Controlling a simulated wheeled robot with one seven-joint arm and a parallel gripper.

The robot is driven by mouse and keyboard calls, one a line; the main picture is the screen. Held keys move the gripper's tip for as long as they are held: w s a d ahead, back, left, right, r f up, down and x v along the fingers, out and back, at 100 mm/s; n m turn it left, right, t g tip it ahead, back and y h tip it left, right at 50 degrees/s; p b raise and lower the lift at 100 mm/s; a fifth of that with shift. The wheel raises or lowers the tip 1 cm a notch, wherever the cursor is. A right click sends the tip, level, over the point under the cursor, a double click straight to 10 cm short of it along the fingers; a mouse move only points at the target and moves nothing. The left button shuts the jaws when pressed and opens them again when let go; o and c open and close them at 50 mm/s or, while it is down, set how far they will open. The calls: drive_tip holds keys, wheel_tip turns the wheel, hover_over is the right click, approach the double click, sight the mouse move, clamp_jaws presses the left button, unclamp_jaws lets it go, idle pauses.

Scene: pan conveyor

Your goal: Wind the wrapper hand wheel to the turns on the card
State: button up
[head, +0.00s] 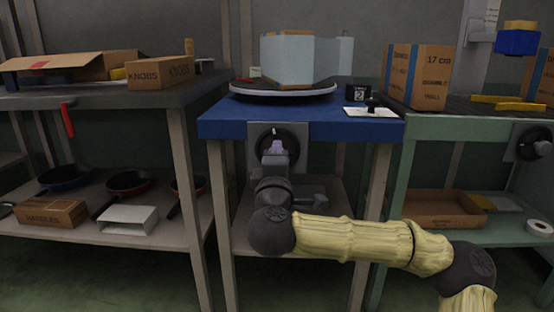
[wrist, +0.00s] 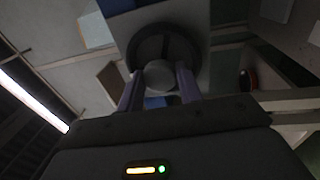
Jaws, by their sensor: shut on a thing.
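The dark wrapper hand wheel (head: 294,139) is on a grey plate at the front of the blue-topped table, with a pale mark near its top. My gripper (head: 277,148) is at the wheel's front and covers its lower part. In the wrist view, the wheel (wrist: 165,38) is straight ahead, and my gripper (wrist: 159,84) is shut on its round grey knob (wrist: 159,74), one finger on each side. A small dark block (head: 359,93) showing a 2 stands on the table. A pale wrapped load (head: 288,58) sits on the round turntable (head: 283,92).
The green right bench (head: 460,122) carries a tall carton (head: 418,77) and another hand wheel (head: 533,142).

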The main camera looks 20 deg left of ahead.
drive_tip(key=shift+a+m+h, duration=0.15)
drive_tip(key=shift+m+h, duration=0.5)
drive_tip(key=shift+m, duration=2.2)
drive_tip(key=shift+a+m+h, duration=0.1)
drive_tip(key=shift+m+h, duration=0.55)
drive_tip(key=shift+m, duration=2.2)
drive_tip(key=o, duration=1)
drive_tip(key=shift+s, duration=0.1)
